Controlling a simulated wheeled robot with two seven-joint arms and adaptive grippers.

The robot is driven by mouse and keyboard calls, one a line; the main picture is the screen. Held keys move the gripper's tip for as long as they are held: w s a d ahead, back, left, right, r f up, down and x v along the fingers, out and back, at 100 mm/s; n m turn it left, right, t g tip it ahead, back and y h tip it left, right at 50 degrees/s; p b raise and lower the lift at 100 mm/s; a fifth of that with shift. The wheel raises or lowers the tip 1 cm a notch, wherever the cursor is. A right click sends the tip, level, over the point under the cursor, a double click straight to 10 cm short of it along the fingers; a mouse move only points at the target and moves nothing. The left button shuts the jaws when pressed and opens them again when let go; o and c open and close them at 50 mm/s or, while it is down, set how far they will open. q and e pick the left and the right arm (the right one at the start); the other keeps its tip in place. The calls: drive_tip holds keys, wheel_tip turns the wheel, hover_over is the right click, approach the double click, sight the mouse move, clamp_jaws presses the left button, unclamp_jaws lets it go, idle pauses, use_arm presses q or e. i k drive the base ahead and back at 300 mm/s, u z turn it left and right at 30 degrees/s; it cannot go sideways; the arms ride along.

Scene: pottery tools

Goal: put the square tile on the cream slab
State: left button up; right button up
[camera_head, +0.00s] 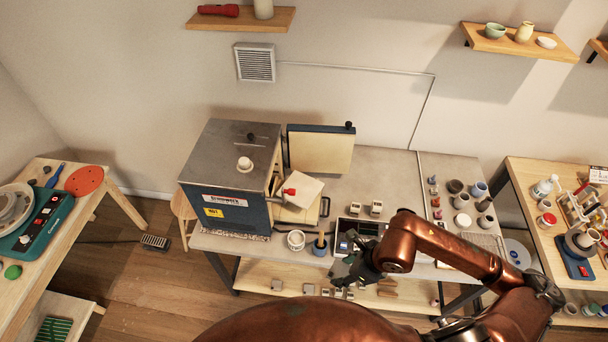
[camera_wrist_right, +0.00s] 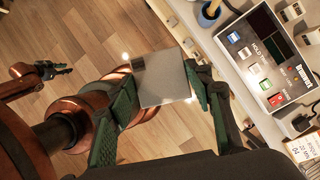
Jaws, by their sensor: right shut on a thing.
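My right gripper (camera_head: 350,272) is low at the table's front edge in the head view. In the right wrist view its green fingers (camera_wrist_right: 165,92) are shut on a pale grey square tile (camera_wrist_right: 164,78). The tile is hard to make out in the head view. A cream square slab (camera_head: 304,188) shows beside the kiln's right side, left of and beyond the right gripper; how it is supported is unclear. The slab is outside the wrist view. What seems to be my left gripper (camera_wrist_right: 58,70) shows small in the wrist view, its jaws unclear.
The blue kiln (camera_head: 240,170) stands on the table's left, with a cream-faced panel (camera_head: 320,150) behind. A white cup (camera_head: 296,240) and blue pot (camera_head: 320,246) stand at the front edge. Jars crowd the table's right side.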

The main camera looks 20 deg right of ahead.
sight(300, 187)
drive_tip(key=i, duration=1)
drive_tip(key=u, duration=0.05)
